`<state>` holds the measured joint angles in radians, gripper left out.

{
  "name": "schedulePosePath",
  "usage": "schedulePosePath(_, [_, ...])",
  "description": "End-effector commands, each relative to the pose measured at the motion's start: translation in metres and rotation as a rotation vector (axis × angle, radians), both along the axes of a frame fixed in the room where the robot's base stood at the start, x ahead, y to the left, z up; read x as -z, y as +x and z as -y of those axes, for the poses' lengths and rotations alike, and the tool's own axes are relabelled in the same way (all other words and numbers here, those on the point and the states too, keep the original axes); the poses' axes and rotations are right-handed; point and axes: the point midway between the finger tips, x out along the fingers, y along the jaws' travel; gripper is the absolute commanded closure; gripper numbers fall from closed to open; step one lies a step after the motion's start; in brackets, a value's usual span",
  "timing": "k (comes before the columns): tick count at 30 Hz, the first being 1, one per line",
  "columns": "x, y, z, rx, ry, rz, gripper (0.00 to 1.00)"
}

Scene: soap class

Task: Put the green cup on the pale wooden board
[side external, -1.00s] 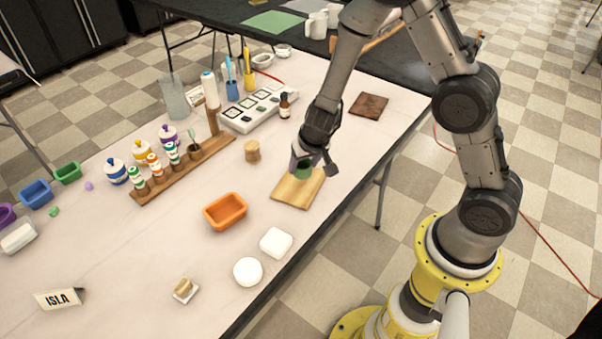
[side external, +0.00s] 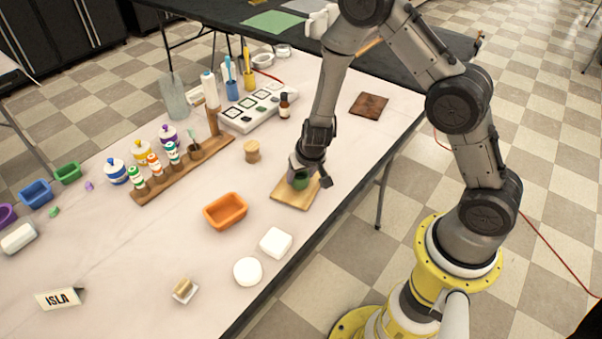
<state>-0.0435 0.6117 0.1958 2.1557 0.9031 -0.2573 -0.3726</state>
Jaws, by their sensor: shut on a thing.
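The green cup (side external: 300,182) is between the fingers of my gripper (side external: 307,178), partly hidden by them. My gripper is shut on it. The cup is over the pale wooden board (side external: 288,197), low down near its middle. I cannot tell whether the cup's bottom touches the board. The board lies flat on the white table near its right edge.
An orange tray (side external: 226,211) lies left of the board, with a white block (side external: 276,242) and a round white piece (side external: 248,271) in front. A wooden piece (side external: 252,151) stands behind left. A dark brown board (side external: 369,106) lies behind right. Bottles stand in a wooden rack (side external: 180,171).

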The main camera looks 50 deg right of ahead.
Motion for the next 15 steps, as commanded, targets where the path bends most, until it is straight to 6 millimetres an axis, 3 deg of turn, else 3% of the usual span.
schedulePosePath(1, [0.0002, 0.0002, 0.0001, 0.001, 0.000, 0.000, 0.32])
schedulePosePath(5, [0.0001, 0.0000, 0.0000, 0.000, 0.000, 0.000, 0.09])
schedulePosePath(15, [-0.0012, 0.0000, 0.0000, 0.000, 0.000, 0.000, 0.08])
